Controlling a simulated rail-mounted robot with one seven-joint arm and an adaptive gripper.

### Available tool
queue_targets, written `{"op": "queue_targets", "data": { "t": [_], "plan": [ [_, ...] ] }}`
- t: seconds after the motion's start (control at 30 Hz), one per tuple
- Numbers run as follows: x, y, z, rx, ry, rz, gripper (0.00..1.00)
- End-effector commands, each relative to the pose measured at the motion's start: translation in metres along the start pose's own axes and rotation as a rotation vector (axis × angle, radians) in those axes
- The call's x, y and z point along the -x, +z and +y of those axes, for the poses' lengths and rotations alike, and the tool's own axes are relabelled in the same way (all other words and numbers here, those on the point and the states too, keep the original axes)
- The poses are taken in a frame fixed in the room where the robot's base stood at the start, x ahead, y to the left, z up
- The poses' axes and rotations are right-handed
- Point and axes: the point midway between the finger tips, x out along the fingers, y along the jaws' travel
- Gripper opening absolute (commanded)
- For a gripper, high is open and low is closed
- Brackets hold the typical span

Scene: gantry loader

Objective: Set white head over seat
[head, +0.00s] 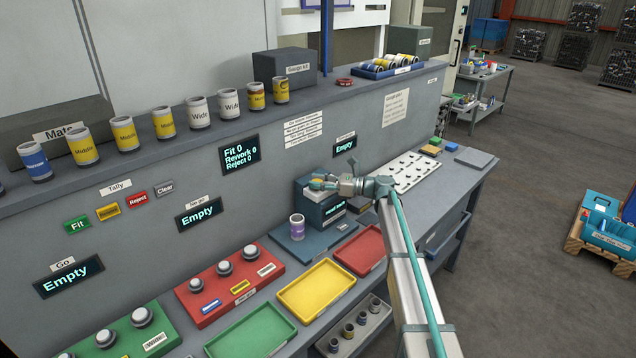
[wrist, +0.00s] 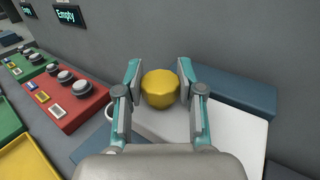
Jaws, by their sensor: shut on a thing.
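My gripper (head: 324,184) is at the dark blue-grey gauge block at the back of the bench. In the wrist view its two fingers (wrist: 160,92) are shut on a yellow faceted knob (wrist: 160,88). A broad white head (wrist: 238,138) shows below the knob; the join between them is hidden. In the head view the dark block (head: 321,210) lies under the gripper. I cannot make out the seat clearly.
A red tray (head: 361,252), a yellow tray (head: 316,290) and a green tray (head: 250,336) lie in front. A red block with grey knobs (head: 232,292) stands left. A white board with dark pegs (head: 405,172) lies right. The grey wall rises close behind.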

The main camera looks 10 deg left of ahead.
Motion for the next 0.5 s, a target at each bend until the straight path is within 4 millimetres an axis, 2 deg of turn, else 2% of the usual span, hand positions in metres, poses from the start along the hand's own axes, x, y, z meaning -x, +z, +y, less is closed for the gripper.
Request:
{"op": "queue_targets", "data": {
  "t": [0.27, 0.37, 0.5],
  "plan": [
    [-0.002, 0.000, 0.004, 0.000, 0.000, 0.000, 0.00],
    [-0.009, 0.000, 0.016, 0.000, 0.002, 0.000, 0.00],
    [-0.026, 0.000, 0.044, 0.000, 0.002, 0.000, 0.00]
  ]
}}
